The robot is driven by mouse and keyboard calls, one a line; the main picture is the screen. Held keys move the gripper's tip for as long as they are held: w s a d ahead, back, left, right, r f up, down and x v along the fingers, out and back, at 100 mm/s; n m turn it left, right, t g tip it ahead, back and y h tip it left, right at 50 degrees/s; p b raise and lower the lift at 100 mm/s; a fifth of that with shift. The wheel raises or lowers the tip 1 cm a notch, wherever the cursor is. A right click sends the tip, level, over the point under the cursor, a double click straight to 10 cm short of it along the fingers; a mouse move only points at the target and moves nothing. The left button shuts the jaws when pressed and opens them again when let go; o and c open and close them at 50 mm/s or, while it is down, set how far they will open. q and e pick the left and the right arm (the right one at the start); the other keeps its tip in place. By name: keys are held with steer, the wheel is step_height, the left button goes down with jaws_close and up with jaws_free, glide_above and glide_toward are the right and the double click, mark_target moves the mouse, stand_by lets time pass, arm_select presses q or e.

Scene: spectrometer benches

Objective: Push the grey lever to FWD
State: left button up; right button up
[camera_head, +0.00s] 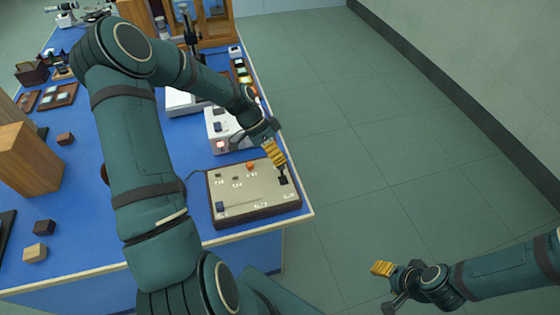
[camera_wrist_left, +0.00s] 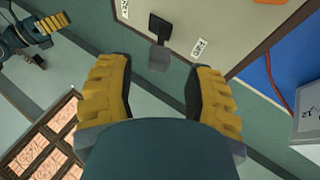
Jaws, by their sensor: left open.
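The grey lever (camera_head: 283,179) stands at the right end of a beige control panel (camera_head: 235,182) in a brown frame on the blue bench. In the left wrist view the lever (camera_wrist_left: 158,58) has a grey handle and a dark base, with a small label on either side; I cannot read which is FWD. My left gripper (camera_head: 275,153) is just above and behind the lever. In its wrist view the yellow fingers (camera_wrist_left: 159,75) are apart, with the handle between and beyond their tips; no contact is clear. My right gripper (camera_head: 382,268) is off the bench, over the floor.
The panel also has an orange knob (camera_head: 250,166) and a blue switch (camera_head: 221,207). A white instrument (camera_head: 222,125) stands behind it. Wooden blocks (camera_head: 35,252) lie at the left. The floor right of the bench is clear.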

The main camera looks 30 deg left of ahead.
arm_select(q)
steer(key=v, duration=0.9)
steer(key=shift+a+r, duration=0.15)
steer(key=shift+r, duration=0.1)
